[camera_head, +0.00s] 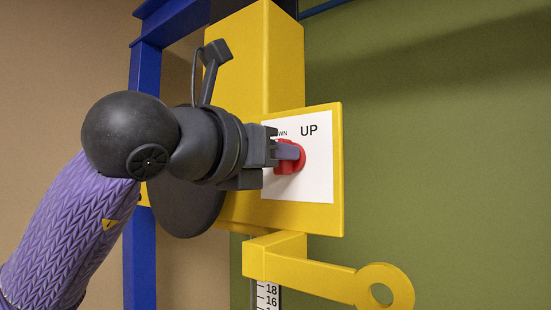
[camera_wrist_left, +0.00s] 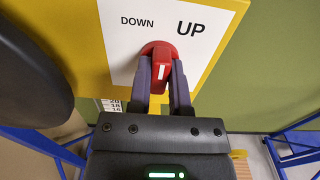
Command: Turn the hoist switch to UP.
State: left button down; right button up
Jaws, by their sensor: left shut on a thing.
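The hoist switch is a red knob (camera_head: 287,168) on a white plate (camera_head: 318,172) with the words DOWN and UP. In the left wrist view the knob (camera_wrist_left: 158,49) sits below and between the two words, with UP to the upper right and DOWN to the upper left. A short white line shows on its raised grip; I cannot tell surely which word it points to. My left gripper (camera_head: 287,152) is shut on the knob's grip, with one finger on each side, as the left wrist view (camera_wrist_left: 161,68) shows. My right gripper is not in view.
The plate is on a yellow box (camera_head: 285,60) by a blue frame (camera_head: 143,80). Below it a yellow arm (camera_head: 310,272) with a ring end juts right, beside a numbered scale (camera_head: 268,294). The green wall (camera_head: 440,150) at right is clear.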

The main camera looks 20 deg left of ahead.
pick_arm(q)
jog(key=m, duration=0.3)
jog(key=shift+m, duration=0.3)
jog(key=shift+d+m, duration=0.1)
jog(key=shift+m, duration=1.6)
jog(key=c, duration=0.6)
grip_release()
jog(key=shift+o, duration=0.2)
jog(key=shift+b, duration=0.3)
